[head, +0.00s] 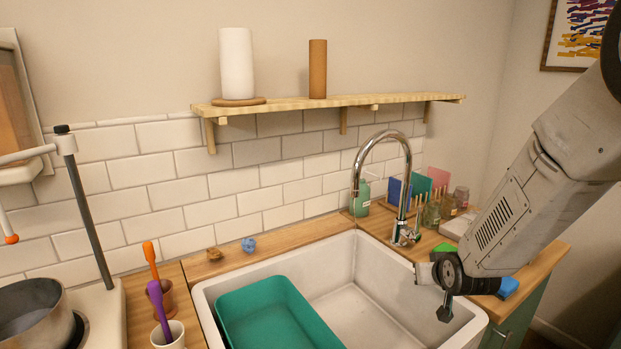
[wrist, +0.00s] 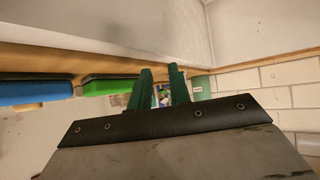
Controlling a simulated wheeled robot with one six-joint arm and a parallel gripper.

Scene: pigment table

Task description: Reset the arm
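My gripper (head: 445,308) hangs over the right part of the white sink in the head view, with only a dark end piece showing below the wrist. In the wrist view, my gripper's two green fingers (wrist: 162,72) stand apart with a narrow gap. Background shows through the gap and nothing is held between them. My arm (head: 545,185) comes in from the upper right and hides part of the counter.
The sink (head: 365,290) holds a teal tub (head: 270,315); a curved tap (head: 375,145) rises behind. Blue (wrist: 22,93) and green (wrist: 110,87) blocks lie left of the fingers in the wrist view. Bottles stand on the right counter; a pot (head: 35,312) sits left.

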